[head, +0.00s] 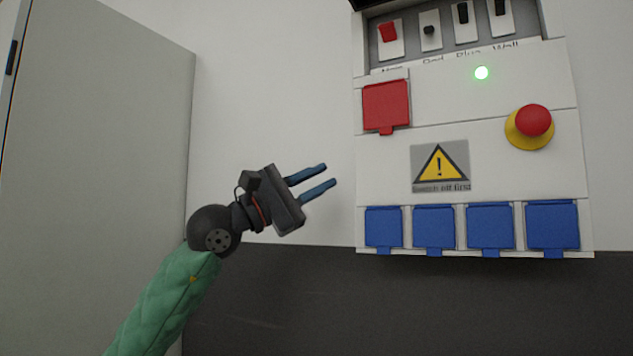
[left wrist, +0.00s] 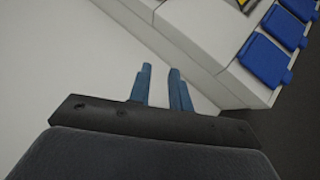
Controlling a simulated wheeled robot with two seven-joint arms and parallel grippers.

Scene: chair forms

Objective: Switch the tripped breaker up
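A row of breaker switches sits in a dark recess at the top of the panel in the head view. The leftmost switch (head: 388,32) is red. The second switch (head: 429,30) is black and shows as a short knob near its plate's middle. The third switch (head: 462,13) and fourth switch (head: 499,8) are black, with levers high on their plates. Labels below are blurred; the last reads "Wall". My left gripper (head: 330,174) is left of the panel, below the switches, touching nothing. Its blue fingers (left wrist: 160,69) are apart and empty. My right gripper is out of view.
A grey cabinet (head: 110,150) stands left. White wall (head: 270,80) between is clear.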

